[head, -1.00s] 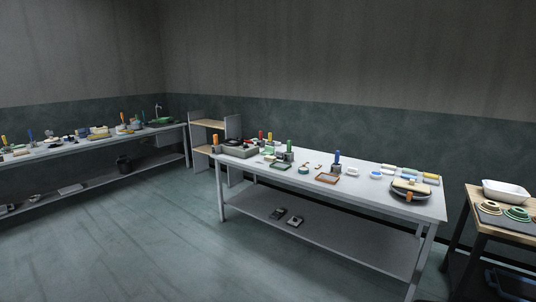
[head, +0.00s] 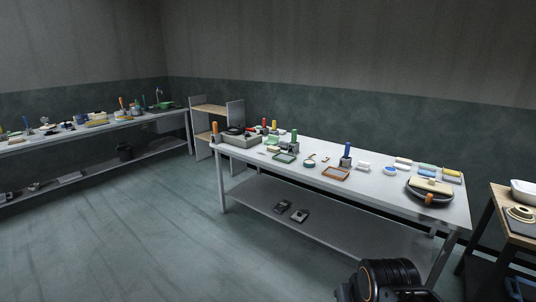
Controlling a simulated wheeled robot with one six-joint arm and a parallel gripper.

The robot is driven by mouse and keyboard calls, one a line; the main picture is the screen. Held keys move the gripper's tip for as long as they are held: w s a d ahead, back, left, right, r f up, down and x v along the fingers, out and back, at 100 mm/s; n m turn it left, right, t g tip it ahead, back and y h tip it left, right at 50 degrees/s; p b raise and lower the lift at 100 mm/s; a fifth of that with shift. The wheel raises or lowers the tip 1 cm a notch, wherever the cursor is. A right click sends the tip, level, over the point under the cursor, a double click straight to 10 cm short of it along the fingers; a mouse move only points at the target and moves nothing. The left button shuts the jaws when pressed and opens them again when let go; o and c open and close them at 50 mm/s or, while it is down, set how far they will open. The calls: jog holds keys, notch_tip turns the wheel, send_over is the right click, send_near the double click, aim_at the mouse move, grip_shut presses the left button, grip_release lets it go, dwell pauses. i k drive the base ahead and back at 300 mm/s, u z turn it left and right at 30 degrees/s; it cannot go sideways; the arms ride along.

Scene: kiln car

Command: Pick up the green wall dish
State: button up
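I cannot pick out a green wall dish for certain at this size. A green bowl-like thing (head: 165,105) sits at the far right end of the left bench. A small green piece (head: 273,142) lies on the middle table's left part. My gripper's fingers are not in view. A black, rounded part of my arm with thin gold rings shows at the bottom right, in front of the middle table and apart from the things on it.
The long grey table (head: 330,196) with tools and a round dark pan (head: 430,190) stands ahead. A wooden-topped table (head: 515,215) is at right, partly cut off. A wooden shelf unit (head: 212,110) stands at the back. The floor (head: 130,220) at left is clear.

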aim_at(273, 140)
jog(key=u, duration=0.75)
jog(key=i, duration=4.7)
jog(key=z, duration=0.75)
jog(key=i, duration=0.35)
jog(key=u, duration=0.15)
